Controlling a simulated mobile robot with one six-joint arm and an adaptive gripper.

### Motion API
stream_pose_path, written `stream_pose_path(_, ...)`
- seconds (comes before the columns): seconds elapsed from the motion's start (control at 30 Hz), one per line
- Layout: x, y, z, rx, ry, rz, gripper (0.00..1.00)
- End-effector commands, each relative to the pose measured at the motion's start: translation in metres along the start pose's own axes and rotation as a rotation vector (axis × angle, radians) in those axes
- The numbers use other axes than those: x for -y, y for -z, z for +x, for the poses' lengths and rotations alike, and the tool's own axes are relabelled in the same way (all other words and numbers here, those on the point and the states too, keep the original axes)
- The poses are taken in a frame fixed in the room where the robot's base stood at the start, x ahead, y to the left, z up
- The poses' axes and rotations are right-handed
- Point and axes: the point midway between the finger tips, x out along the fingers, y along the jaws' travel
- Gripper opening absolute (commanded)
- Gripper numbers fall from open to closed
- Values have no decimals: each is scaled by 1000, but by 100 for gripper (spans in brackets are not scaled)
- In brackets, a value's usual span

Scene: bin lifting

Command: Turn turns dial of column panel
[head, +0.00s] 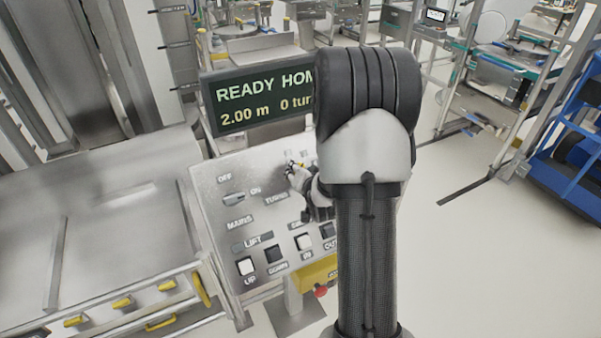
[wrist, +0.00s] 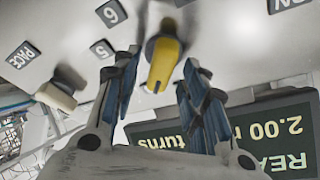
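The column panel (head: 228,195) is a sloping metal face with a "TURNS" label; my arm hides its right part. The turns dial shows in the wrist view as a grey knob with a yellow pointer (wrist: 163,63). Number labels 5 and 6 are on the panel near it. My gripper (wrist: 160,75) is open, with its two blue-padded fingers on either side of the dial and visible gaps to it. In the head view my gripper (head: 297,177) is at the panel above the "TURNS" label, and the dial is mostly hidden there.
A display (head: 255,100) above the panel reads "READY HOM…", "2.00 m" and "0 tur…". A switch (head: 233,198) between OFF and ON and several push buttons (head: 274,254) share the panel. Another knob (wrist: 56,95) is near the "PACE" label. A steel table (head: 90,200) stands left.

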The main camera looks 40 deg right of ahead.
Motion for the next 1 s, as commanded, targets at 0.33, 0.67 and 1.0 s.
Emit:
stream_pose_path(0.33,0,1,-45,-2,0,0,40)
stream_pose_path(0.67,0,0,-75,-1,1,0,40)
stream_pose_path(1.0,0,0,-75,0,0,0,40)
